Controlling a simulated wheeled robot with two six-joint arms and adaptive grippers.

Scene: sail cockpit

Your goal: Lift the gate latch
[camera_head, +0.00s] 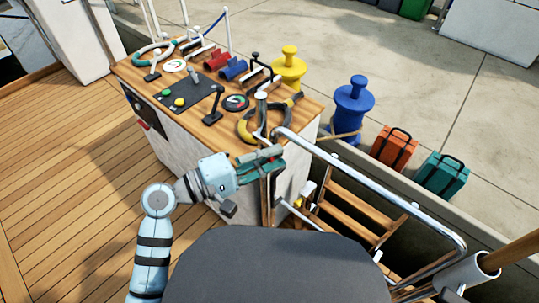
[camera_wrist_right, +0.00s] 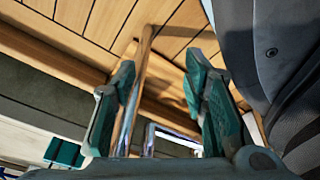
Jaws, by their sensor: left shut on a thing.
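The gate is a bent chrome rail (camera_head: 370,180) running from the console's near corner to the lower right. My left gripper (camera_head: 272,154) is at the rail's upper left end, beside the console corner. Its fingers are shut on a small part there, which I take to be the gate latch; the fingers mostly hide it. My right gripper shows in the right wrist view (camera_wrist_right: 160,75), its two green fingers spread apart. A shiny pole (camera_wrist_right: 140,75) shows between the fingers in that picture; whether it lies within their reach I cannot tell.
Wooden steps (camera_head: 345,205) lie beyond the rail. A blue bollard (camera_head: 352,105), an orange case (camera_head: 394,149) and a teal case (camera_head: 441,174) stand on the quay side. The wooden deck (camera_head: 70,180) at left is clear.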

